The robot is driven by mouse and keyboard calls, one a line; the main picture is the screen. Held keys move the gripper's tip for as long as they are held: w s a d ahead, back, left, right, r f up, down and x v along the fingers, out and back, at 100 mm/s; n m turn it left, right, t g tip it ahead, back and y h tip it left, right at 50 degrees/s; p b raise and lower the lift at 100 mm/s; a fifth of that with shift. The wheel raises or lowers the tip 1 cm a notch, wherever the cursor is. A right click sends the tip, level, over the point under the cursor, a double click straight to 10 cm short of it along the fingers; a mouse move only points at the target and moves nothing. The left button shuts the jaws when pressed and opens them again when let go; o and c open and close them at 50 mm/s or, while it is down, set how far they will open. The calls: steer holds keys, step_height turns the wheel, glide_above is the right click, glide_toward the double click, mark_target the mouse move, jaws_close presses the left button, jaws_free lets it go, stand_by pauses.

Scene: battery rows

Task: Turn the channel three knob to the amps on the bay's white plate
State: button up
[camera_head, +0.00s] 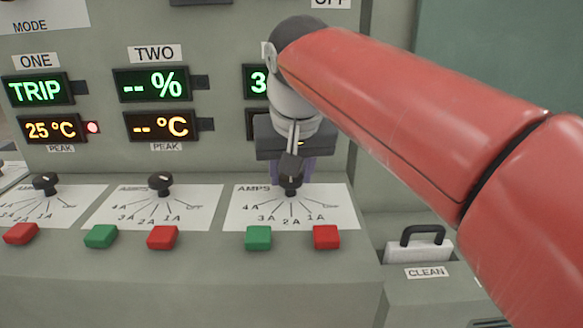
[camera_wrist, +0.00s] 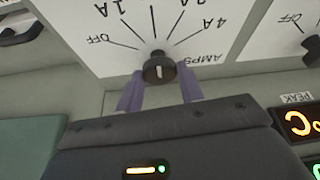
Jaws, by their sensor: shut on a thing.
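The channel three knob (camera_head: 291,185) is black and stands on a white dial plate (camera_head: 338,192) marked AMPS, with 1A, 2A, 3A and 4A. In the wrist view the knob (camera_wrist: 159,69) shows a white mark lying roughly along the line between 1A and 3A. OFF is also readable there. My gripper (camera_wrist: 160,86) is shut on the knob, its purple fingers on either side. In the head view my arm hides most of the channel three display (camera_head: 256,81), leaving a green 3. I cannot make out a bay plate giving an amps value.
Green (camera_head: 258,238) and red (camera_head: 326,237) buttons sit just below the channel three dial. Similar knobs for channels one (camera_head: 46,183) and two (camera_head: 160,183) stand to the left. A white case (camera_head: 418,250) with a black handle, by a CLEAN label, is at the lower right.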

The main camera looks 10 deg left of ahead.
stand_by(0.3)
steer(key=o, duration=1)
steer(key=v, duration=0.7)
steer(key=shift+s+r, duration=0.15)
steer(key=shift+r, duration=0.2)
